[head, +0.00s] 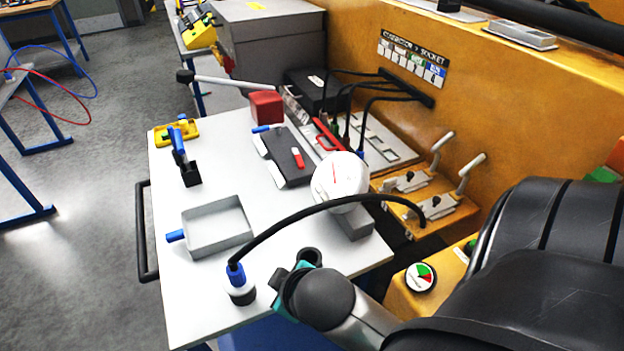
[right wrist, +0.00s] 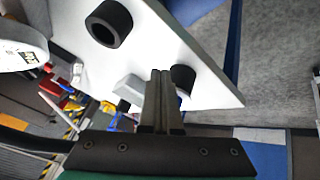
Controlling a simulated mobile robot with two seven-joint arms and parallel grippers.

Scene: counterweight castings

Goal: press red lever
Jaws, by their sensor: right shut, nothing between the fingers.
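The red lever (head: 297,158) is a small red tab on a dark box with white sides (head: 284,163), which also has a blue tab (head: 262,129). It stands in the middle of the white table in the head view. My right gripper (right wrist: 161,73) is shut and empty in the right wrist view, with its fingers over the white table top. In the head view only its teal and dark wrist part shows, near the table's front right edge, well apart from the lever; its fingers are hidden there. My left gripper is not in view.
A white round gauge (head: 339,176) stands between my right wrist and the lever box. A black cable arches from a blue-topped plug (head: 239,284) past the gauge. A grey tray (head: 217,227), a red block (head: 265,107) and a red handle (head: 326,134) are also on the table (head: 190,325).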

